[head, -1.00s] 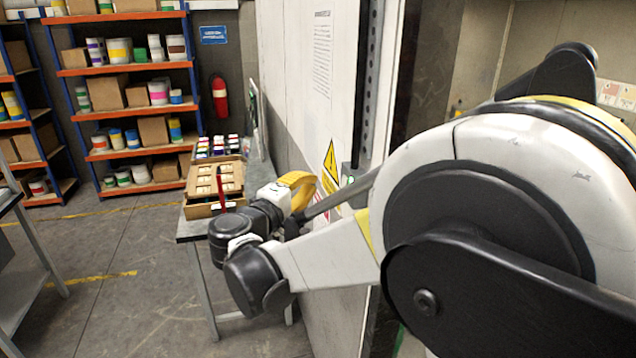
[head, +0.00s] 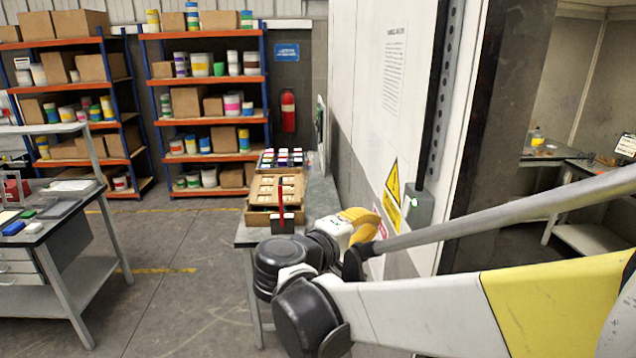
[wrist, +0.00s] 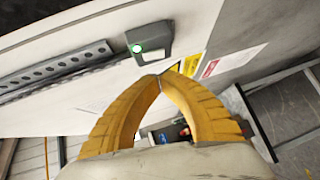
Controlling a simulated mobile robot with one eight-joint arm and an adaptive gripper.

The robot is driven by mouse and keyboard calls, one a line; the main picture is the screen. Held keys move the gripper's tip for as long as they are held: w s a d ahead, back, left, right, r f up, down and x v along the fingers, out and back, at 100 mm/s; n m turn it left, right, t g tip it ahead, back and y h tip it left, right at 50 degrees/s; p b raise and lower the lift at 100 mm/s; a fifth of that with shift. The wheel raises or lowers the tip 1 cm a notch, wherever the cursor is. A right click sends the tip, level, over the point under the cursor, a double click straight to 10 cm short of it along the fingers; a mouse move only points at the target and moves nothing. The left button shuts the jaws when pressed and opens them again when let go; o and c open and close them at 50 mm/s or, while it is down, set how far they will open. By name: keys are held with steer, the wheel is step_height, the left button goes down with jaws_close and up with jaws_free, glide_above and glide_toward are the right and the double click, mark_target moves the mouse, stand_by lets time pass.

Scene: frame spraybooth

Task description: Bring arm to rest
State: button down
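My arm reaches in from the right of the head view. My gripper (head: 362,222) has yellow fingers and sits in front of the white booth wall (head: 365,110), near the bench with the wooden tray. In the wrist view my gripper (wrist: 160,78) has its two curved fingertips meeting, with nothing held between them. A grey box with a lit green button (wrist: 148,42) is on the wall beyond the fingertips; it also shows in the head view (head: 418,208).
A bench (head: 246,234) with a wooden tray (head: 262,218) stands close behind the arm. Shelves (head: 205,80) with cans and boxes and a fire extinguisher (head: 288,111) are at the back. A table (head: 62,226) stands at left. Open floor (head: 175,290) lies between.

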steer(key=s+d+f+m+g+y+b, duration=0.25)
steer(key=s+d+f+b, duration=0.3)
steer(key=f, duration=0.45)
steer(key=s+a+f+m+g+y+b, duration=0.1)
steer(key=s+f+m+y+b, duration=0.4)
steer(key=s+f, duration=1.2)
step_height(320, 180, down, 4)
steer(key=y+b, duration=0.4)
steer(key=b, duration=0.3)
steer(key=shift+a+r, duration=0.2)
steer(key=shift+a, duration=0.05)
steer(key=shift+m+g, duration=0.25)
